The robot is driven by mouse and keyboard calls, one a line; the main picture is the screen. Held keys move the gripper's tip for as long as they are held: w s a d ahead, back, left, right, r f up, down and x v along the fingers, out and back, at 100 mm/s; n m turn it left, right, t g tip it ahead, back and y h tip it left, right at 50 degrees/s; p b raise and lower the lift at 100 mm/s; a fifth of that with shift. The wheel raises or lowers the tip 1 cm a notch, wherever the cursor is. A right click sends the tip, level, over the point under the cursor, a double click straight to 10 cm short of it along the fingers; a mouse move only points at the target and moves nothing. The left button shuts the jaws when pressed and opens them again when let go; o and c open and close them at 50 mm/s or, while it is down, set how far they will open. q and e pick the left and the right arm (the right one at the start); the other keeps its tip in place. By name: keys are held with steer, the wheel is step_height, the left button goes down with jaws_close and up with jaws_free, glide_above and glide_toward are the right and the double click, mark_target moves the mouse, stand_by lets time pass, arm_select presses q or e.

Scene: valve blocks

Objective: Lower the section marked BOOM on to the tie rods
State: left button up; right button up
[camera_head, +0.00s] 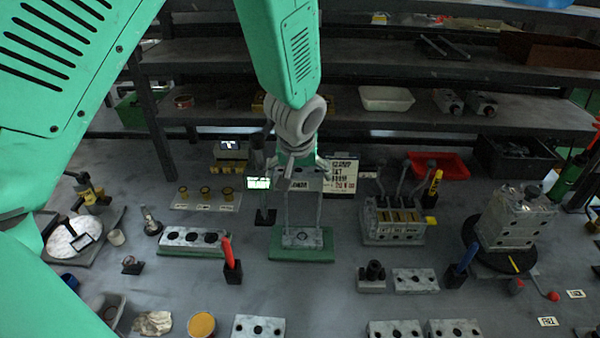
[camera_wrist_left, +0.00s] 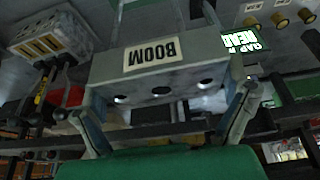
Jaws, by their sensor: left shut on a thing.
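The BOOM section (camera_head: 303,184) is a grey metal block. In the left wrist view the BOOM section (camera_wrist_left: 155,75) shows its label upside down and a row of three dark holes. My left gripper (camera_head: 298,170) is shut on it from above; in the wrist view the fingers of the left gripper (camera_wrist_left: 164,102) are at its two ends. The upright tie rods (camera_head: 318,212) rise from a grey block (camera_head: 302,238) on a green base (camera_head: 278,248). The section is near the rod tops, well above that block. I cannot tell whether the rods pass through its holes. My right gripper is not in view.
A lit green gap display (camera_head: 258,183) stands just left of the rods. A sign (camera_head: 342,175) stands behind, right. A red-handled tool (camera_head: 230,262) stands front left of the base.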

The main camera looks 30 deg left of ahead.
mark_target(311, 175)
arm_select(q)
steer(key=shift+d+r, duration=0.25)
steer(key=shift+d, duration=1.45)
steer(key=shift+a, duration=0.5)
steer(key=shift+a+f, duration=0.15)
steer(key=shift+a, duration=0.35)
steer(key=shift+d+p, duration=0.35)
steer(key=shift+d, duration=0.25)
steer(key=shift+c, duration=0.2)
steer(key=shift+d+r, duration=0.2)
steer(key=shift+d, duration=0.1)
steer(key=shift+a+f, duration=0.15)
steer(key=shift+a, duration=0.75)
steer(key=shift+d, duration=0.3)
steer(key=shift+a, duration=0.25)
steer(key=shift+a+f, duration=0.25)
steer(key=shift+f, duration=0.2)
steer(key=shift+d+f+b, duration=0.3)
steer(key=shift+d+f, duration=0.1)
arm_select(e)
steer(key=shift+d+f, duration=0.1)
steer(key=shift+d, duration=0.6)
